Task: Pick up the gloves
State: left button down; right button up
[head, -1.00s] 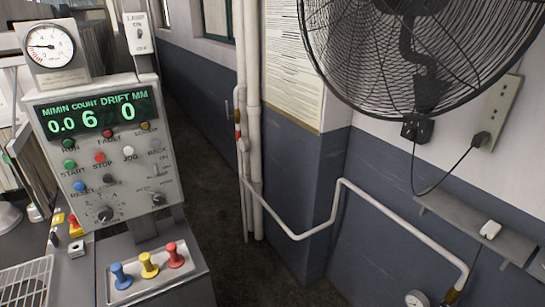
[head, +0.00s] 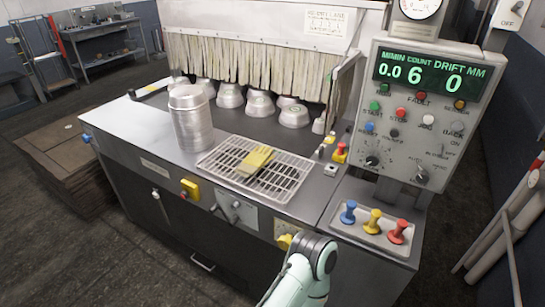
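The yellow gloves (head: 255,161) lie in a small pile on a white wire rack (head: 290,172) on the steel machine top. I cannot tell the two gloves apart clearly. A pale green part of one of my arms rises at the bottom centre, in front of the machine and short of the rack. Neither of my grippers shows in the head view.
A stack of round metal pans (head: 190,118) stands left of the rack. Several upturned pans sit before a strip curtain (head: 245,62). A control panel (head: 420,112) and coloured knobs (head: 373,222) stand at right. A wooden pallet stack (head: 62,155) is at left.

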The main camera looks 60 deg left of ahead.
aim_at(254, 161)
jog(key=u, duration=2.25)
jog(key=z, duration=0.6)
jog(key=j+z, duration=0.25)
jog(key=z, duration=0.15)
jog(key=j+z, duration=0.6)
jog(key=z, duration=0.15)
jog(key=k+j+z, duration=0.15)
jog(key=j, duration=0.2)
jog(key=j+z, duration=0.2)
jog(key=j, duration=0.15)
jog(key=k+j+z, duration=0.15)
jog(key=k+j, duration=0.05)
jog(key=j, duration=0.1)
